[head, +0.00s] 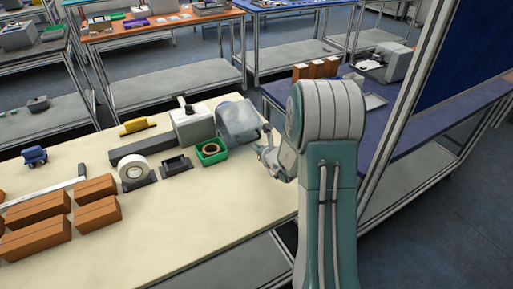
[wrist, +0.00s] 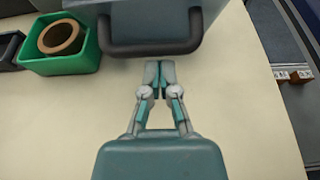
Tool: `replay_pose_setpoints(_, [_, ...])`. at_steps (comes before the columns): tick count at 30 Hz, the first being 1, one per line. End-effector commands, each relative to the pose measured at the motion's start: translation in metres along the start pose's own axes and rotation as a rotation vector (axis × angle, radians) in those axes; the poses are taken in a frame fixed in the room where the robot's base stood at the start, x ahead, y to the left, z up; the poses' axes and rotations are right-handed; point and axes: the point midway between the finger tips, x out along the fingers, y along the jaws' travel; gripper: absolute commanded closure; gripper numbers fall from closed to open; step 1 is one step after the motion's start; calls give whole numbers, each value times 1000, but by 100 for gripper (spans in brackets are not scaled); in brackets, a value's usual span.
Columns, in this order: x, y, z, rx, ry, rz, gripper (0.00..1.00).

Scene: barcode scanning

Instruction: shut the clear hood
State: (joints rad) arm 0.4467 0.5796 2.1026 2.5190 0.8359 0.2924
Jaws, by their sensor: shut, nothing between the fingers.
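The clear hood (head: 238,120) is a grey-blue, see-through cover at the right end of the white machine (head: 192,126) on the cream table. Whether it is open or closed is hard to tell. In the wrist view a grey body (wrist: 148,18), likely the hood, fills the top, with a dark handle bar (wrist: 150,48) along its near edge. My gripper (wrist: 160,68) is shut and empty, its fingertips just below the handle in the picture. Contact cannot be told. In the head view my gripper (head: 264,148) is beside the hood's right side, partly hidden by my arm.
A green bin (head: 224,158) with a brown tape ring (head: 210,148) stands just left of my gripper. A white roll (head: 134,170), a black holder (head: 176,165) and several brown boxes (head: 96,190) lie further left. The table's front area is bare.

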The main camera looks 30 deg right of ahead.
Motion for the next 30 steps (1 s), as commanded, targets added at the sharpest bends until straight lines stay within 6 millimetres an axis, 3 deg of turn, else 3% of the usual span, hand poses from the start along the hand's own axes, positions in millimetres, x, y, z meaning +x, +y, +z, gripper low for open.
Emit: replay_pose_setpoints(30, [-3,1,18,-4,190,-2,100])
